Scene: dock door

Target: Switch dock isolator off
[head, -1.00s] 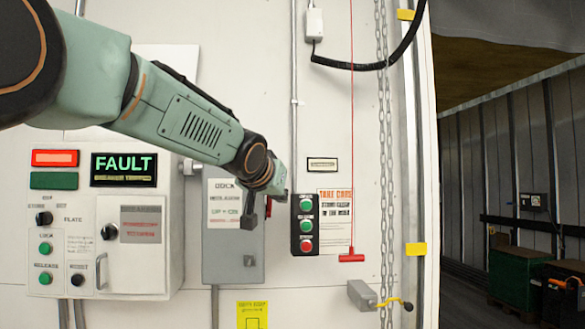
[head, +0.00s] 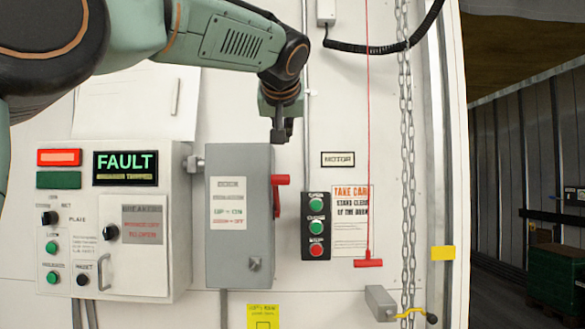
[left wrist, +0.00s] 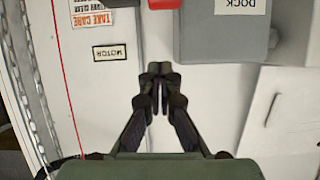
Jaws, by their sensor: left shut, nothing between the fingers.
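The dock isolator is a grey box (head: 240,260) on the white wall, with a white label reading UP = ON. Its red lever (head: 281,180) sticks out from the right side, with its grip at the upper end, so it appears up. My left gripper (head: 280,138) is shut and empty, pointing down just above the lever, apart from it in the picture. The left wrist view is upside down: the shut fingers (left wrist: 156,75) point towards the box (left wrist: 225,38), and the lever (left wrist: 164,4) is cut by the top edge. My right gripper is not in view.
A control panel (head: 110,275) with a FAULT display (head: 125,168) stands left of the box. A push-button station (head: 316,225), a red pull cord with handle (head: 368,263), a hanging chain (head: 406,180) and a crank (head: 410,312) are to the right.

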